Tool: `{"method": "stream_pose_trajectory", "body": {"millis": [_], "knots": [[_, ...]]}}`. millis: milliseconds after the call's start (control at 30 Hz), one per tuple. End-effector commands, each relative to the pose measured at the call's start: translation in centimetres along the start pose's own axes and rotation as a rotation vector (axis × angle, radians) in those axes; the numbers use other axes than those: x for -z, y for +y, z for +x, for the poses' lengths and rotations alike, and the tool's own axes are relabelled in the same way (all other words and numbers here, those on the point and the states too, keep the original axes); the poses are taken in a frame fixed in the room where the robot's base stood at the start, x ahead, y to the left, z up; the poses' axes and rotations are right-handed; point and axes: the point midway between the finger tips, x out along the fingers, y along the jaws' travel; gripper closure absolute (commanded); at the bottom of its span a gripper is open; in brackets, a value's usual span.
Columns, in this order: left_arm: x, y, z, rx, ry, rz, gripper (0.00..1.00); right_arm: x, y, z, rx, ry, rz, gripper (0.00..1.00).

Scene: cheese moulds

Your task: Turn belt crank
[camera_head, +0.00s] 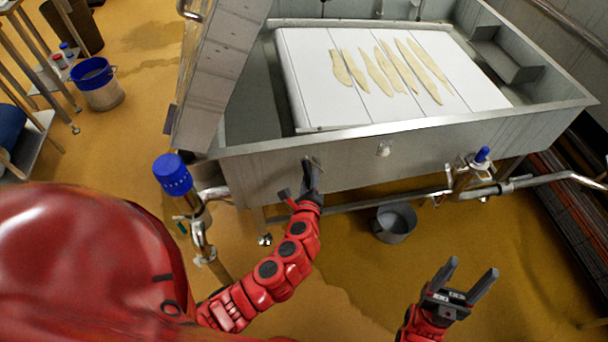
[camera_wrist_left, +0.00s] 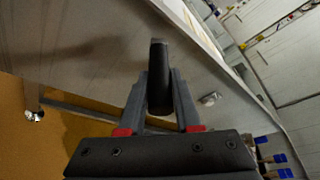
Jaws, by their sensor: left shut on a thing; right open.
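The belt crank (camera_wrist_left: 159,80) is a dark handle at the front wall of the steel vat. My left gripper (camera_head: 312,175) is at that wall, left of its middle, with its fingers shut on the crank handle. In the left wrist view the handle stands between the two fingers of my left gripper (camera_wrist_left: 159,100). How the crank joins the wall is mostly hidden. The white belt (camera_head: 310,85) lies inside the vat with several pale yellow strips on it. My right gripper (camera_head: 468,283) is open and empty, over the floor at lower right.
A grey bucket (camera_head: 394,223) stands on the floor under the vat. Pipes with a blue-handled valve (camera_head: 481,156) run along the vat's lower front. A blue-capped fitting (camera_head: 172,174) stands left of my left arm. A blue and white bucket (camera_head: 99,84) is at the far left.

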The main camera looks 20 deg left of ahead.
Motion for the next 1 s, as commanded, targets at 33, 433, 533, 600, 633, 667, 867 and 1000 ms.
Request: {"method": "stream_pose_trajectory", "body": {"millis": [33, 433, 533, 600, 633, 667, 867, 1000], "knots": [[-0.2, -1.5, -0.2, -0.006, 0.006, 0.046, 1.0, 0.3, 0.1, 1.6, 0.0, 0.0, 0.0, 0.38], [1.0, -3.4, 0.3, -0.142, 0.004, 0.36, 1.0, 1.1, 0.3, 6.2, 0.0, 0.0, 0.0, 0.38], [1.4, -3.8, 0.4, -0.164, 0.007, 0.416, 1.0, 1.2, 0.3, 6.9, 0.0, 0.0, 0.0, 0.38], [1.6, -3.9, 0.5, -0.179, 0.007, 0.45, 1.0, 1.2, 0.4, 7.3, 0.0, 0.0, 0.0, 0.38], [1.7, -3.9, 0.5, -0.187, 0.006, 0.464, 1.0, 1.3, 0.4, 7.4, 0.0, 0.0, 0.0, 0.38], [1.7, -3.9, 0.6, -0.193, 0.006, 0.476, 1.0, 1.3, 0.4, 7.5, 0.0, 0.0, 0.0, 0.38], [2.1, -3.9, 0.7, -0.218, 0.008, 0.532, 1.0, 1.4, 0.4, 8.0, 0.0, 0.0, 0.0, 0.38], [2.3, -3.9, 0.8, -0.226, 0.009, 0.549, 1.0, 1.4, 0.4, 8.2, 0.0, 0.0, 0.0, 0.38]]}}
